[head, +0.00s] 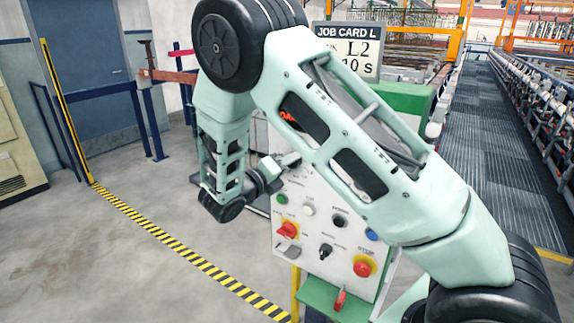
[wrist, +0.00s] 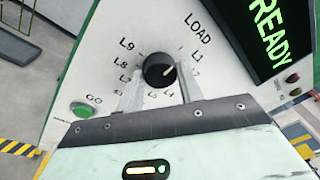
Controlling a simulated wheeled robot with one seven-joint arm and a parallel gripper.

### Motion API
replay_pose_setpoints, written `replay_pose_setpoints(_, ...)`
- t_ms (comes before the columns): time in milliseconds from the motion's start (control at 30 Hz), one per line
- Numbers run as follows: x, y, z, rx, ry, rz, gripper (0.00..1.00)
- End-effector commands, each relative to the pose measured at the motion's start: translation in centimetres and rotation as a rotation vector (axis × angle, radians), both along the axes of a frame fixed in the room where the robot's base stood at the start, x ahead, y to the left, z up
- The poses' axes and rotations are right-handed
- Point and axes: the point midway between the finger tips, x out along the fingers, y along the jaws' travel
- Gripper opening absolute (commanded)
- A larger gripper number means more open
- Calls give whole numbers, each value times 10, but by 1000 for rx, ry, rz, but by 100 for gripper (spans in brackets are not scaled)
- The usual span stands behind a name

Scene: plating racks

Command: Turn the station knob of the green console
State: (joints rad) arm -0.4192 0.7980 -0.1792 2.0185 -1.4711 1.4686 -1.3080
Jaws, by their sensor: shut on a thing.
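The green console (head: 408,98) stands in front of me, with a white sloping control face. In the wrist view the black station knob (wrist: 158,70) sits on this face among printed station labels and the word LOAD. Its white pointer line points right, toward the L1 and L2 side; I cannot tell exactly which mark. My gripper (wrist: 160,86) is shut on the knob, with one finger on each side. In the head view my gripper (head: 287,161) is at the upper left of the face, and my arm hides the knob. The job card (head: 347,50) reads L2 and 10 S.
A display (wrist: 268,30) reads READY. A green GO button (wrist: 84,110) sits left of my gripper. Lower on the face are several switches and a red STOP button (head: 363,267) on yellow. Open floor with a striped line (head: 190,252) lies left; racks and a walkway (head: 510,140) lie right.

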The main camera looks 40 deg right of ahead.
Motion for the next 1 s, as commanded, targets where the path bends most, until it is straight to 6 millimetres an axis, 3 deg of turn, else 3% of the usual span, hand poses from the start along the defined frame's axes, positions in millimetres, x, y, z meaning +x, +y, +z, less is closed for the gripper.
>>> replay_pose_setpoints(367,0,1,-1,67,-185,1,14)
replay_pose_setpoints(1000,-1,1,-1,274,-752,0,14)
